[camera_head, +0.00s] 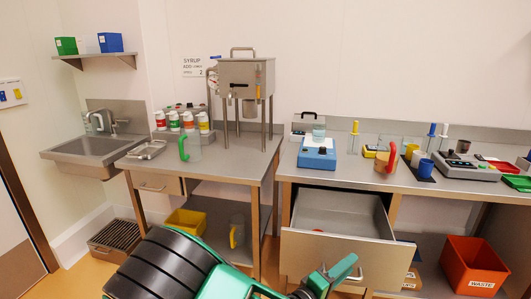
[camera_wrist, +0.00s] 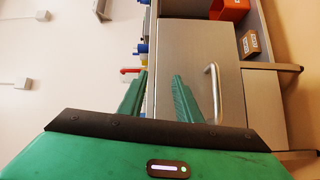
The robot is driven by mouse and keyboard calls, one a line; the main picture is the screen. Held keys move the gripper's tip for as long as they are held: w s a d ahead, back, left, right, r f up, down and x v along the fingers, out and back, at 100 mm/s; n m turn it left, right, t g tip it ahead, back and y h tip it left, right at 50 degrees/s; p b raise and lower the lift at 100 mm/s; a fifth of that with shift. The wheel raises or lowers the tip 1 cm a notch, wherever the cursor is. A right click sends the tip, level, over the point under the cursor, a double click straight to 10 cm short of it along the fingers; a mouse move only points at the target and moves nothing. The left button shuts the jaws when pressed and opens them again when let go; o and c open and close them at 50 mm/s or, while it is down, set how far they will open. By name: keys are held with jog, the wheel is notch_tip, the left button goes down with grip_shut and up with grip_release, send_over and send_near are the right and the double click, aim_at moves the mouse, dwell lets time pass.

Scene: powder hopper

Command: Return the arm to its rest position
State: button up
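My gripper (camera_head: 334,275) is green and low in the head view, in front of the pulled-out drawer (camera_head: 335,247). In the wrist view my gripper (camera_wrist: 161,76) has its two green fingers apart, with nothing held between them. The drawer's steel front (camera_wrist: 185,50) is beyond the fingers. Its bar handle (camera_wrist: 215,92) is to the right of the right finger, apart from it in the picture. In the head view the fingers overlap part of the drawer front. My arm fills the bottom middle of the head view.
The steel bench (camera_head: 345,176) bears a blue device (camera_head: 318,153), a scale (camera_head: 463,168) and cups. A hopper (camera_head: 246,78) stands on the left table. An orange waste bin (camera_head: 474,265) is at lower right; a yellow bin (camera_head: 185,222) is on the lower shelf.

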jog(key=s+d+r+m+g+y, duration=0.1)
jog(key=s+d+m+g+y, duration=0.2)
jog(key=s+d+m+g, duration=0.35)
jog(key=s+d+r+m+g+y, duration=0.1)
jog(key=s+d+m+g+y, duration=0.2)
jog(key=d+g, duration=0.55)
jog(key=s+d+r+m+t+y, duration=0.1)
jog(key=s+r+y, duration=0.3)
jog(key=s, duration=0.4)
jog(key=s+d+r+m+t+y, duration=0.1)
jog(key=s+r+m+t+y, duration=0.1)
jog(key=s+r, duration=0.5)
jog(key=shift+s+d+r+t+y, duration=0.25)
jog(key=shift+s+t+y, duration=0.3)
jog(key=shift+y, duration=0.75)
jog(key=shift+w+f, duration=0.3)
jog(key=shift+w, duration=0.4)
